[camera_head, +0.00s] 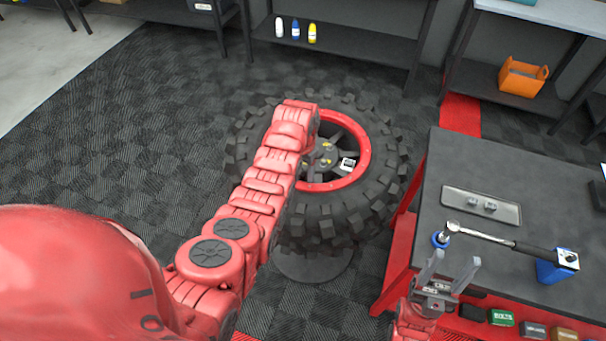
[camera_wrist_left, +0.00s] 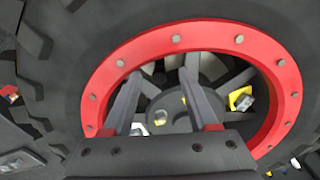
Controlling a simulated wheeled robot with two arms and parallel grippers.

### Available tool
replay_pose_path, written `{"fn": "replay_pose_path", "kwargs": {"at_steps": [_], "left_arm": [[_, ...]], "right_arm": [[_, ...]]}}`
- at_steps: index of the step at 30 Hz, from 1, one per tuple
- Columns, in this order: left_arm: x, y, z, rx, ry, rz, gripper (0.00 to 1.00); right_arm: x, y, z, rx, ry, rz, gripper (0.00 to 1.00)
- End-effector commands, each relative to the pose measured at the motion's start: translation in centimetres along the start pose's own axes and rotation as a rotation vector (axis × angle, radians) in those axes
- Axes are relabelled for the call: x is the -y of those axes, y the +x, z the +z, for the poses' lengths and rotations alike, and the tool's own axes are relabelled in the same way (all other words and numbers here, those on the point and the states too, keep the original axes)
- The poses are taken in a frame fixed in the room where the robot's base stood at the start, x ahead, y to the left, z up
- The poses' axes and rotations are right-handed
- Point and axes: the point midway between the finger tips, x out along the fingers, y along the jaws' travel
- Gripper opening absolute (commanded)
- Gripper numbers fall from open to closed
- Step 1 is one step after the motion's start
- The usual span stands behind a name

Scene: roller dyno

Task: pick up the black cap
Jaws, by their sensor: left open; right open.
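A dark round piece that looks like the black cap (camera_wrist_left: 172,123) shows at the wheel's hub, between and beyond my left gripper's fingers in the left wrist view. I cannot tell whether the fingers touch it. My left gripper (camera_wrist_left: 161,84) is open with nothing between its tips, in front of the red-rimmed wheel. In the head view my left arm reaches over the wheel (camera_head: 370,150) and hides part of its hub. My right gripper (camera_head: 455,262) is open and empty beside the workbench's front left edge.
Yellow-marked nuts (camera_wrist_left: 241,100) sit around the hub. The dark workbench (camera_head: 445,165) at the right carries a metal tray (camera_head: 465,204), a torque wrench (camera_head: 495,238) and a blue block (camera_head: 553,272). Labelled boxes (camera_head: 501,318) lie near my right gripper. Checkered floor at the left is clear.

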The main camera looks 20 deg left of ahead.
Motion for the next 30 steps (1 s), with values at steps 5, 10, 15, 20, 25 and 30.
{"fn": "replay_pose_path", "kwargs": {"at_steps": [5,10,15,20,25,30], "left_arm": [[0.01,-0.01,-0.03,-0.001,0.0,-0.001,0.56],[0.02,-0.03,-0.04,-0.001,0.0,-0.001,0.25],[0.02,-0.04,-0.05,-0.002,0.0,-0.001,0.0],[0.02,-0.04,-0.05,-0.002,0.0,-0.001,0.0],[0.03,-0.05,-0.05,-0.002,0.0,-0.001,0.0],[0.06,-0.31,-0.15,-0.005,0.0,-0.002,0.0]], "right_arm": [[0.0,-0.04,0.01,0.0,0.0,0.0,0.55],[0.0,-0.03,0.01,0.0,0.0,0.0,0.55],[0.0,-0.03,0.0,0.0,0.0,0.0,0.55],[0.0,-0.03,0.0,0.0,0.0,0.0,0.55],[0.0,-0.05,0.01,0.0,0.0,0.0,0.55],[0.01,-0.29,0.05,0.0,0.0,0.0,0.55]]}}
